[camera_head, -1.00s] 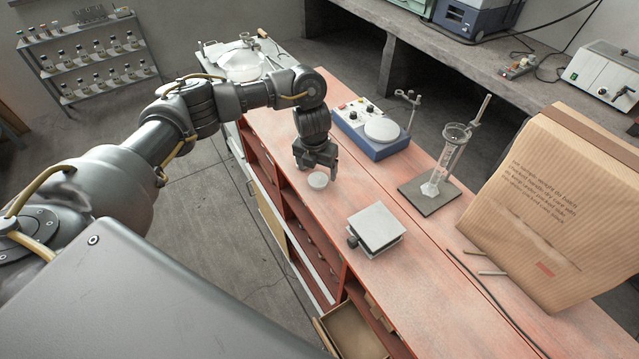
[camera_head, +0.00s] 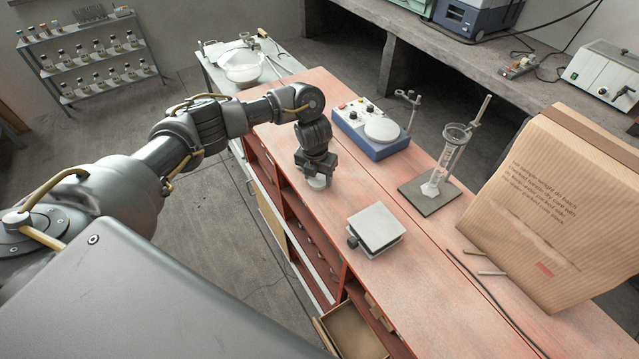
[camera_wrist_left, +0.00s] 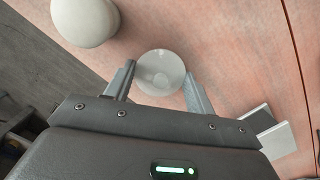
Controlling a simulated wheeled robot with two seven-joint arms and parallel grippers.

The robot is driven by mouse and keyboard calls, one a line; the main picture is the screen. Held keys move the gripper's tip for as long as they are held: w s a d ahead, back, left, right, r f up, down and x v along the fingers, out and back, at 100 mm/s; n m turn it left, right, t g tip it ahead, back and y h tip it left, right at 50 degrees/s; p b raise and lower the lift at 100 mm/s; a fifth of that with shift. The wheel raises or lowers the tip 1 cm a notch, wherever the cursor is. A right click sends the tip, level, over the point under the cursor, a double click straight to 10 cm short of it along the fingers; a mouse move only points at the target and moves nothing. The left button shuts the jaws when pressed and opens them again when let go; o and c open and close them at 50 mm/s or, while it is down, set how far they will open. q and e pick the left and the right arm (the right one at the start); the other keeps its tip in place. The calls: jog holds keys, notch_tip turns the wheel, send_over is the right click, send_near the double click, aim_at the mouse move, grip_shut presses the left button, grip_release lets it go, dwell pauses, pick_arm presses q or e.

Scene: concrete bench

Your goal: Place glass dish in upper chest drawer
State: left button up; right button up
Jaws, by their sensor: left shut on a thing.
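The glass dish (camera_head: 317,183) is small, round and pale, on the red chest top near its front edge. My left gripper (camera_head: 317,178) reaches down over it and is shut on it. In the left wrist view the dish (camera_wrist_left: 160,72) lies between the two fingers (camera_wrist_left: 158,86). An open drawer (camera_head: 352,333) with a pale bottom juts out of the chest front at the bottom of the head view. Whether it is the upper drawer is hard to tell, as the picture edge cuts it off. My right gripper is not in view.
A square-topped lab jack (camera_head: 376,228) stands on the chest between the dish and the open drawer's end. A blue hotplate stirrer (camera_head: 370,128), a glass cylinder on a stand (camera_head: 446,160) and a large paper bag (camera_head: 545,210) stand farther back and right.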

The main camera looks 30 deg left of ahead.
pick_arm(q)
jog(key=shift+w+r+b, duration=0.1)
jog(key=shift+r+b, duration=0.2)
jog(key=shift+r, duration=0.1)
notch_tip(320, 180, up, 2)
jog(key=shift+r, duration=0.25)
jog(key=s+d+r, duration=0.6)
jog(key=s+r, duration=0.3)
jog(key=s, duration=0.3)
jog(key=shift+s+r+b, duration=0.35)
jog(key=shift+s, duration=0.05)
